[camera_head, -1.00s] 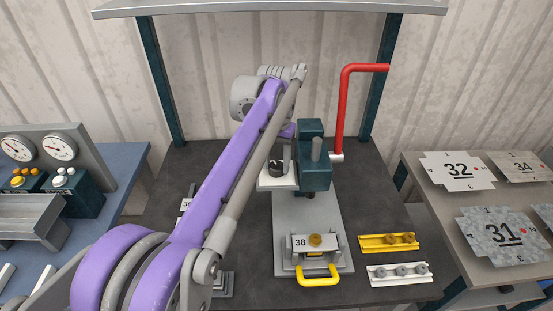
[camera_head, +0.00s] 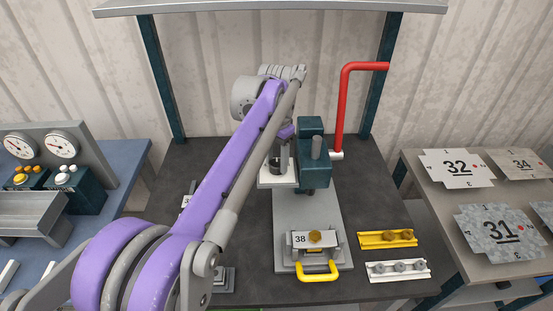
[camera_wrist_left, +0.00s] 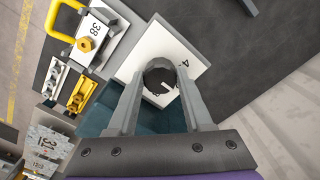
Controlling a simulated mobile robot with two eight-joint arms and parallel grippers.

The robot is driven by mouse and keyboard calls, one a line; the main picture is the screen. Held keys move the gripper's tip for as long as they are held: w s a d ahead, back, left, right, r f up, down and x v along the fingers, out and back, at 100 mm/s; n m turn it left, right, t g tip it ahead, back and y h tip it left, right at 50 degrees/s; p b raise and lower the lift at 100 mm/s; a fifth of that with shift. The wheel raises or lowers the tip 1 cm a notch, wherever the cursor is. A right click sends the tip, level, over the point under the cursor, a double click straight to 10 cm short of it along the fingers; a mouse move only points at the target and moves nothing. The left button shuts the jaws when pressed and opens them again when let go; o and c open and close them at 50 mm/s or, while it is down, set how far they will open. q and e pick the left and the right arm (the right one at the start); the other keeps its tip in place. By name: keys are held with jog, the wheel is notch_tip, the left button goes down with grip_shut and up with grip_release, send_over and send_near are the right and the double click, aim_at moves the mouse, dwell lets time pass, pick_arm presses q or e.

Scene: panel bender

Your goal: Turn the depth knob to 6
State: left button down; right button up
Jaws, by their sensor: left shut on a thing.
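The depth knob (camera_wrist_left: 160,74) is a dark round knob with a short white pointer mark, on a white square dial plate (camera_wrist_left: 192,70). A digit 4 shows on the plate beside the knob; the other digits are hidden or unreadable. My left gripper (camera_wrist_left: 160,78) has its two fingers on opposite sides of the knob and is shut on it. In the head view the dial plate (camera_head: 266,182) sits left of the dark teal press head (camera_head: 314,172), and my left gripper (camera_head: 278,160) reaches it from above. My right gripper is out of view.
A red crank handle (camera_head: 343,110) rises behind the press head. A plate marked 38 (camera_head: 301,239) with a yellow handle (camera_head: 318,277) lies in front. A yellow rail (camera_head: 375,241) and white rail (camera_head: 385,273) lie at right. Numbered sheets lie on the right table (camera_head: 440,205).

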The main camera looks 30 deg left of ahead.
aim_at(276, 163)
pick_arm(q)
jog(key=shift+c, duration=1.5)
grip_release()
notch_tip(276, 163, up, 11)
jog(key=p, duration=0.1)
jog(key=shift+f, duration=0.1)
